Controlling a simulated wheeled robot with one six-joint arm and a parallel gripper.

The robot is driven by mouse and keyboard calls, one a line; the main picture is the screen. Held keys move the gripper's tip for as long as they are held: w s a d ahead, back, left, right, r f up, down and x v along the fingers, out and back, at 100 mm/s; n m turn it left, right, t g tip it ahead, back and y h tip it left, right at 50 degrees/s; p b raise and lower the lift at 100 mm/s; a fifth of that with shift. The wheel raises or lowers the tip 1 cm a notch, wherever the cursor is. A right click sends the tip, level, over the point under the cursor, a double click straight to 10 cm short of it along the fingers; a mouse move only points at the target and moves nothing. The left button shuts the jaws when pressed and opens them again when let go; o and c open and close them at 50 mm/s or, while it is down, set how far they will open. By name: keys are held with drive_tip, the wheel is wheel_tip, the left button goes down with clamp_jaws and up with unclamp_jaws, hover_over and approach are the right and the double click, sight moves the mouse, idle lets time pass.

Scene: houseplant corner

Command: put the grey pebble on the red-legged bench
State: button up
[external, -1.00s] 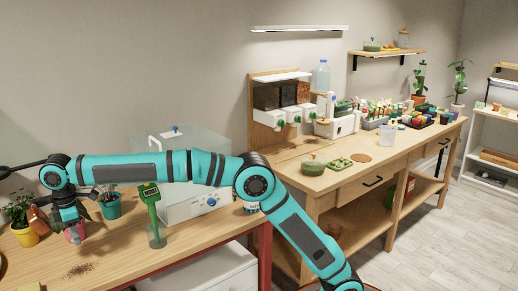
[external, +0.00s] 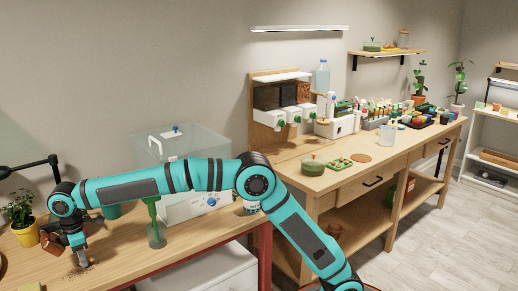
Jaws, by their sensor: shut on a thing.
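The red-legged bench (external: 190,246) is the wooden-topped one in the left foreground, with a red leg (external: 264,252) at its right end. My gripper (external: 82,262) points down low over the left part of its top, just at a patch of spilled soil (external: 76,272). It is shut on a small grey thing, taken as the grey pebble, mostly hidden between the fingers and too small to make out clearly. I cannot tell whether it touches the top.
A yellow pot with a plant (external: 25,234) and a tilted terracotta pot (external: 52,243) stand close left of my gripper. The bench front between is clear.

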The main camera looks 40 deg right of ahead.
drive_tip(key=shift+f, duration=0.1)
drive_tip(key=o, duration=0.9)
drive_tip(key=shift+o, duration=0.2)
wheel_tip(320, 180, up, 12)
drive_tip(key=o, duration=1)
